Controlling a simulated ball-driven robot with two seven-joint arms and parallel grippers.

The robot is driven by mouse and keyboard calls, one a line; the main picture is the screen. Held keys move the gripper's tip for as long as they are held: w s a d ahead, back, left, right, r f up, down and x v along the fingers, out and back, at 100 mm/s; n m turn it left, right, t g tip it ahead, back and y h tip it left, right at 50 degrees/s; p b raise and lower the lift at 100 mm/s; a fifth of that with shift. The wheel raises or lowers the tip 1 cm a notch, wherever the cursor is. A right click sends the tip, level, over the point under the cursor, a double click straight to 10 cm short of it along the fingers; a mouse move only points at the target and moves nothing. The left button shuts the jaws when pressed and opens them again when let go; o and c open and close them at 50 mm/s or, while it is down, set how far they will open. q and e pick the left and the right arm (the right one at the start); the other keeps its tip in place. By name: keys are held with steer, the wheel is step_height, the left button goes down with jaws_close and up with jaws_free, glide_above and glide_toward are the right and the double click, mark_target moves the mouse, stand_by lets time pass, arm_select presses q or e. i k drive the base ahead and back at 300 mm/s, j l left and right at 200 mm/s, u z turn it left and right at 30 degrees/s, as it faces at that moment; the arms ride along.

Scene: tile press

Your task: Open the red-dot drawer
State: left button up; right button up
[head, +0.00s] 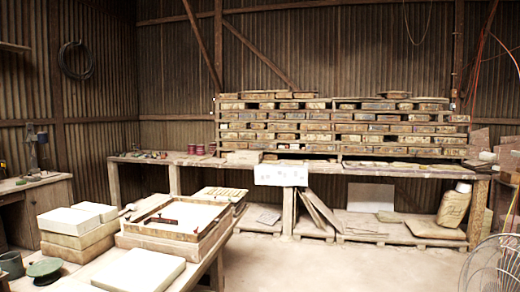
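I cannot pick out a drawer with a red dot in the head view. A white panel (281,174) with faint reddish marks hangs at the front edge of the long back bench (330,168); the marks are too small to read, and I cannot tell whether it is a drawer front. At the far left, a wooden cabinet (38,202) has a dark opening in its front, and no red dot shows on it. Neither of my grippers is in view.
Flat blocks are stacked on the back bench. A near table holds a wooden frame (180,217), white slabs (72,220) and a green round dish (44,268). A fan (492,265) stands at the lower right. A sack (454,208) leans under the bench. The middle floor is clear.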

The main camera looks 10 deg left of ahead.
mark_target(252, 145)
steer(key=i, duration=0.95)
steer(key=i+z, duration=0.1)
steer(key=i, duration=0.8)
steer(key=i+j, duration=0.2)
steer(key=i, duration=0.75)
steer(key=i+j+z, duration=0.1)
steer(key=i, duration=0.8)
steer(key=i+j, duration=0.25)
steer(key=i, duration=0.25)
steer(key=i+j, duration=0.25)
steer(key=i, duration=0.25)
steer(key=i+j+z, duration=0.1)
steer(key=i, duration=0.4)
steer(key=i+j, duration=0.65)
steer(key=i, duration=0.3)
